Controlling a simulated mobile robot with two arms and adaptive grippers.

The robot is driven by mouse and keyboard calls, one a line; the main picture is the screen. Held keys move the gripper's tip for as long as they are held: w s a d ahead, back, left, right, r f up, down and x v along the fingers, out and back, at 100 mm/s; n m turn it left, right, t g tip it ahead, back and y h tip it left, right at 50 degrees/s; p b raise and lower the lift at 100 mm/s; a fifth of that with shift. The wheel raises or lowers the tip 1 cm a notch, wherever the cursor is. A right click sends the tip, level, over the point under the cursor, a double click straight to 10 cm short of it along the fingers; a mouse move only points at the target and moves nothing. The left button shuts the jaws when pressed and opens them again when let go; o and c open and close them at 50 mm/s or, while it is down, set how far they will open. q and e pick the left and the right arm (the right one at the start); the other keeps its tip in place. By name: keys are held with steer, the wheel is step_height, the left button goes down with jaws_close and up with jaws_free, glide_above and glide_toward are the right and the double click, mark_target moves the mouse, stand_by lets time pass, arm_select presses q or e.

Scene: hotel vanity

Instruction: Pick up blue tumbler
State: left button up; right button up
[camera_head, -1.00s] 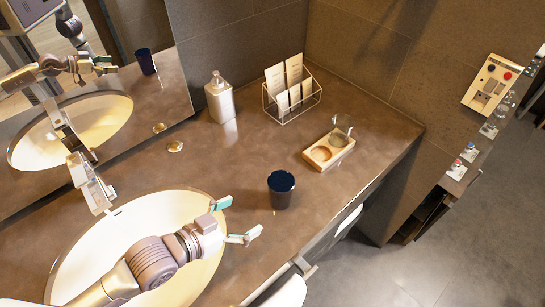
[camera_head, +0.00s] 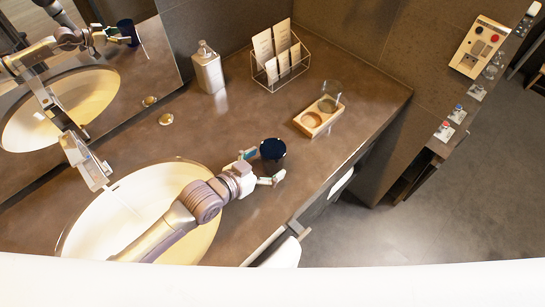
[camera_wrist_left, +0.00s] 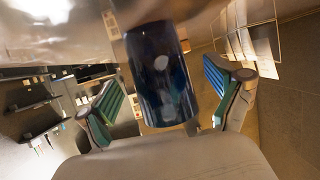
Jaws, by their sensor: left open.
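The blue tumbler (camera_head: 272,151) is dark blue and stands upright on the brown counter, to the right of the sink. My left gripper (camera_head: 262,167) is at the tumbler, with its teal-padded fingers open on either side of it. In the left wrist view the tumbler (camera_wrist_left: 162,78) lies between the two open fingers of the left gripper (camera_wrist_left: 163,100), with gaps visible at both sides. My right gripper is not in view.
A wooden tray (camera_head: 310,121) with a clear glass (camera_head: 331,91) stands behind and right of the tumbler. A soap dispenser (camera_head: 208,68) and a wire card rack (camera_head: 279,80) stand at the back. The sink (camera_head: 130,208) is at left. The counter's front edge is close at right.

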mark_target(280, 155)
arm_select(q)
steer(key=shift+x, duration=1.25)
steer(key=shift+w+d+f, duration=0.15)
steer(key=shift+d, duration=0.05)
steer(key=shift+a, duration=0.1)
steer(key=c, duration=1.4)
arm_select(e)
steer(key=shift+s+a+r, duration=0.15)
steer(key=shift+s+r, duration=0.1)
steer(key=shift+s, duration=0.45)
